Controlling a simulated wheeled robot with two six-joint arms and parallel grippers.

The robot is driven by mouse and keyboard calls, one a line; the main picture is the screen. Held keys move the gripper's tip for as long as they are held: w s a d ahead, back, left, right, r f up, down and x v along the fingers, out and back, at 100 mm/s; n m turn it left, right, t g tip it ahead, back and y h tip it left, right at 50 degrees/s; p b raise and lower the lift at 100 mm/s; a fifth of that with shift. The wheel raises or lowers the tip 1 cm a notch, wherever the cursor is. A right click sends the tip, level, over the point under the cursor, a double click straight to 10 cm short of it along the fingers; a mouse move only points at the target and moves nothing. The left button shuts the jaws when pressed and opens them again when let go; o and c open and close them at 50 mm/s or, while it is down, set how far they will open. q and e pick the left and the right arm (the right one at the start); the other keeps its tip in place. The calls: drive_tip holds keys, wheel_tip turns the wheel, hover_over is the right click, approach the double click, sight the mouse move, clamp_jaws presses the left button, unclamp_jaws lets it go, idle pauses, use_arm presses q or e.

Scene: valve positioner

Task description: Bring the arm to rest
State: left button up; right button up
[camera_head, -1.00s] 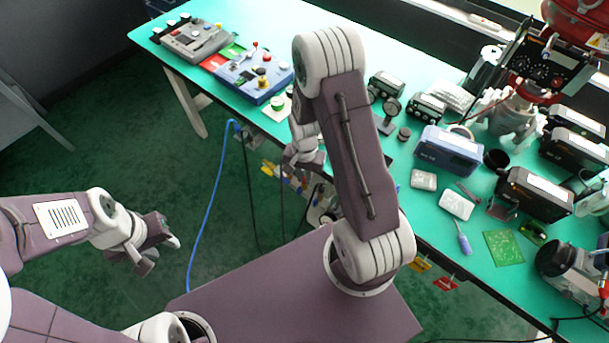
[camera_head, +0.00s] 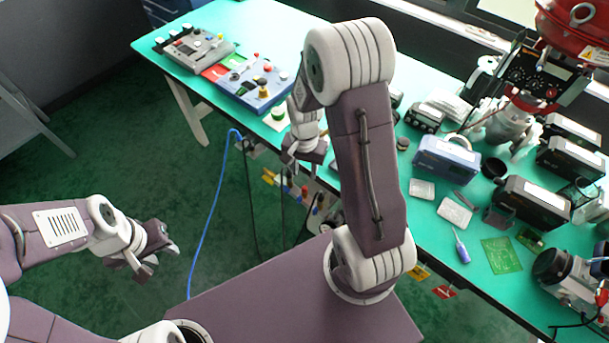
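My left gripper (camera_head: 150,262) hangs over the green floor at the left, away from the table. Its fingers are small and dark, and whether they are apart is hard to see. My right arm rises from my base and bends over the table's near edge. My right gripper (camera_head: 303,160) hangs just off the near edge, below the bent elbow. It holds nothing that I can see, and its finger gap is unclear. The upper arm hides part of the table behind it.
The teal table (camera_head: 408,244) runs from upper left to lower right. It carries a blue control box (camera_head: 252,84), a grey control box (camera_head: 192,52), a red and silver valve unit (camera_head: 512,122), a blue meter (camera_head: 446,157) and a screwdriver (camera_head: 461,246). A blue cable (camera_head: 208,228) hangs to the floor.

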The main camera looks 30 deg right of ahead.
drive_tip(key=shift+r, duration=0.1)
wheel_tip(320, 180, up, 5)
drive_tip(key=w+a+t, duration=0.1)
drive_tip(key=a, duration=0.1)
drive_tip(key=s+a+r+n+p, duration=0.1)
drive_tip(key=s+a+r+n, duration=0.1)
drive_tip(key=s+n, duration=0.6)
drive_tip(key=shift+s+a+n, duration=0.4)
drive_tip(key=shift+s, duration=0.15)
drive_tip(key=shift+s+r, duration=0.15)
drive_tip(key=shift+d, duration=0.1)
idle(0.6)
